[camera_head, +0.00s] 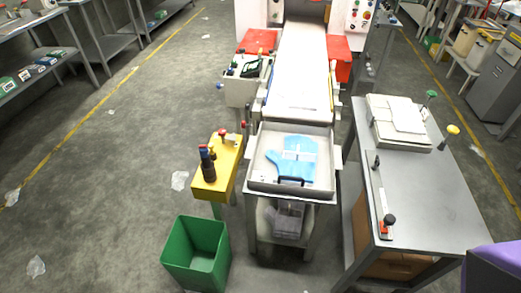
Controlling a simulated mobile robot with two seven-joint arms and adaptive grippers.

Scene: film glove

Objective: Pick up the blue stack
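The blue stack (293,158) looks like flat, glove-shaped blue film. It lies in the shallow grey metal tray (257,178) at the near end of the conveyor. A whitish patch shows on its top. A dark handle-like bar is at the tray's near side, close to the stack's lower edge. Neither of my grippers shows in the view, so nothing is seen touching the stack.
A white conveyor (298,70) runs back from the tray. A yellow stand (213,186) with dark bottles is on the left, above a green bin (197,255). A grey table (430,200) with a white stack (398,118) stands right. Open floor lies left.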

